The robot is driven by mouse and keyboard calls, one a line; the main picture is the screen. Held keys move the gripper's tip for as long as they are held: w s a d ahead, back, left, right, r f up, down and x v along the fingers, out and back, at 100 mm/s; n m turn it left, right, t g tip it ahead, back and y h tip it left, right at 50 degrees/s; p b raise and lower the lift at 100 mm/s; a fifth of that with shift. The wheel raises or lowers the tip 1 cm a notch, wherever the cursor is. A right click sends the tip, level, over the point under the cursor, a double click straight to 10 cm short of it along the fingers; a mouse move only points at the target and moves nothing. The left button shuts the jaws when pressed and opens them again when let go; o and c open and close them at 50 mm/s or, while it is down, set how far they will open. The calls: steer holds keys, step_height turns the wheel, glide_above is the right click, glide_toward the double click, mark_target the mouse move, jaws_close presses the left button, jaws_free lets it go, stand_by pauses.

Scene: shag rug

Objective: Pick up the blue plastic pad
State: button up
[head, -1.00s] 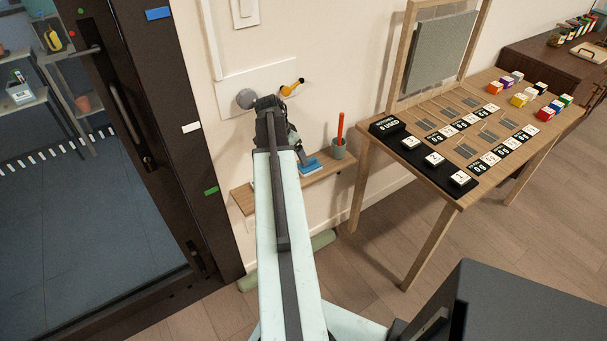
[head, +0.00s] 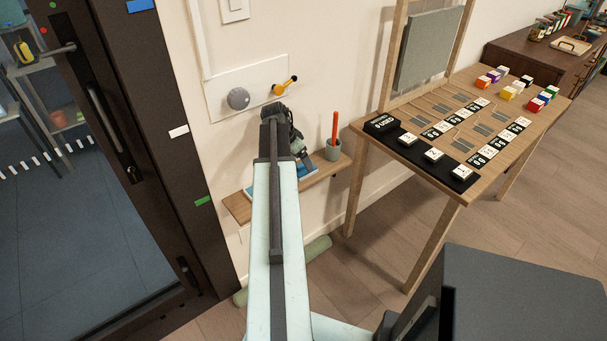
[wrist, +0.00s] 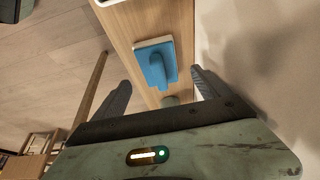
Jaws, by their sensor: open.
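The blue plastic pad (wrist: 155,63) has a raised blue handle and a pale base. In the wrist view it lies flat on a narrow wooden shelf (wrist: 130,20), ahead of my fingers. In the head view only part of the pad (head: 308,171) shows, beside my gripper. My gripper (wrist: 159,77) is open and empty, with one finger on each side of the picture and the pad framed between and beyond them. From the head my gripper (head: 303,158) is mostly hidden by my own wrist. I cannot tell the exact gap between fingers and pad.
A grey cup (head: 333,152) with a red stick stands right of the pad on the shelf; it shows near my gripper in the wrist view (wrist: 171,101). A wall panel with a grey knob (head: 238,98) and yellow lever (head: 285,86) is above. A wooden table (head: 460,150) stands right.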

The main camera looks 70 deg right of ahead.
mark_target(302, 164)
steer(key=b+x, duration=0.3)
steer(key=x, duration=0.1)
steer(key=shift+f+b, duration=0.35)
steer(key=shift+f, duration=0.1)
steer(key=shift+d+r, duration=0.1)
steer(key=shift+r, duration=0.1)
steer(key=c, duration=1.5)
steer(key=shift+o, duration=0.2)
steer(key=shift+r+p, duration=0.15)
steer(key=shift+p, duration=0.2)
